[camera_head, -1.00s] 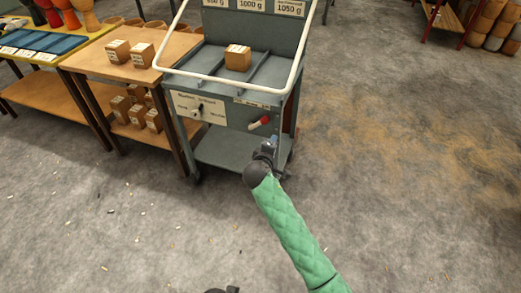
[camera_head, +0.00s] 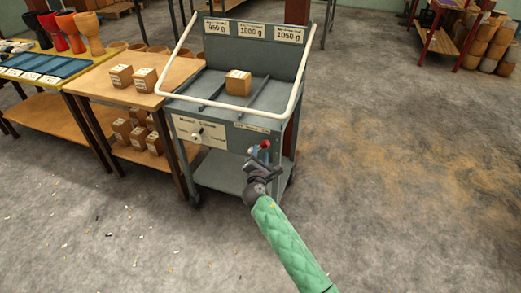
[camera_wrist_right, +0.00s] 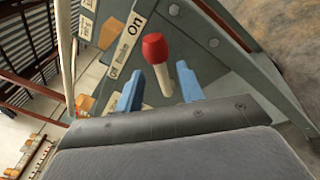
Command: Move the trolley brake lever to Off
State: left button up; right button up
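The trolley (camera_head: 228,150) is grey with a white push handle. Its brake lever, with a red knob (camera_head: 265,144), is on the right of the front panel. In the right wrist view the red knob (camera_wrist_right: 154,47) sits on a pale shaft, beside the "Off Brake On" label (camera_wrist_right: 126,47). The knob appears nearer the "On" end. My right gripper (camera_head: 262,154) is at the lever in the head view. Its blue fingers (camera_wrist_right: 159,86) are apart, one on each side of the shaft, and I cannot tell whether either touches it. My left gripper is not in view.
A white selector knob (camera_head: 196,136) is on the panel's left. A wooden box (camera_head: 238,83) stands on the trolley's top. A wooden table (camera_head: 112,87) with boxes stands close on the left. The floor to the right is clear.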

aim_at(261, 148)
jog(key=shift+w+d, duration=0.1)
jog(key=shift+w, duration=1.4)
grip_shut()
